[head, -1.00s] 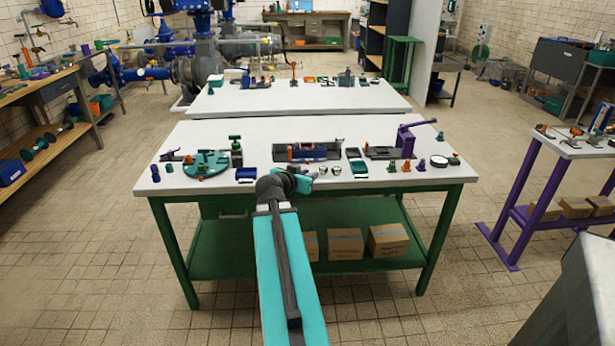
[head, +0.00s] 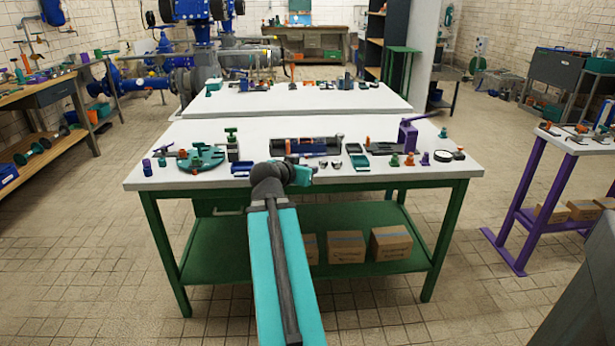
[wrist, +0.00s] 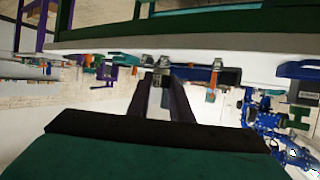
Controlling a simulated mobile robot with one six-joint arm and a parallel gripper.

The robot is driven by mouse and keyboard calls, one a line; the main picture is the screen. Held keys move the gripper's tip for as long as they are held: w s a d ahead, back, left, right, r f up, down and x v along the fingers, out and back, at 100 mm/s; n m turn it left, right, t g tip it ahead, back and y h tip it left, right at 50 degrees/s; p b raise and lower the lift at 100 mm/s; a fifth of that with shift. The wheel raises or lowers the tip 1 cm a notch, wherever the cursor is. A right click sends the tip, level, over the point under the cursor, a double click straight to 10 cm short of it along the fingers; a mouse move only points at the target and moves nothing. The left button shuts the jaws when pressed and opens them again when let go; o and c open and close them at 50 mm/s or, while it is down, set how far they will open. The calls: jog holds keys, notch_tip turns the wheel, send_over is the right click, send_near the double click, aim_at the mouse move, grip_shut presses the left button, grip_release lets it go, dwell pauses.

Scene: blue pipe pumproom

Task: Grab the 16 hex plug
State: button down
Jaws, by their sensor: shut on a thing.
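In the head view my gripper (head: 309,174) is at the front edge of the near white table, mostly hidden by my own wrist. In the wrist view my gripper (wrist: 157,82) has its two dark fingers close together, shut on a small grey metal piece between the tips. It looks like a hex plug, but its size cannot be read. Two small metal plugs show on the table in the head view, a left one (head: 323,162) and a right one (head: 337,162). I cannot tell which is the 16 one.
A purple-legged table (head: 520,210) stands right. Floor at left front is clear.

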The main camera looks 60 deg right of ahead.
jog(key=shift+s+a+f+b, duration=0.15)
jog(key=shift+s+a+b, duration=0.25)
jog(key=shift+b, duration=1.7)
jog(key=b, duration=0.2)
jog(key=a+b, duration=0.1)
jog(key=b, duration=0.1)
jog(key=shift+s+a, duration=0.1)
jog(key=shift+s, duration=0.2)
jog(key=shift+s+a+r, duration=0.1)
jog(key=shift+r, duration=0.15)
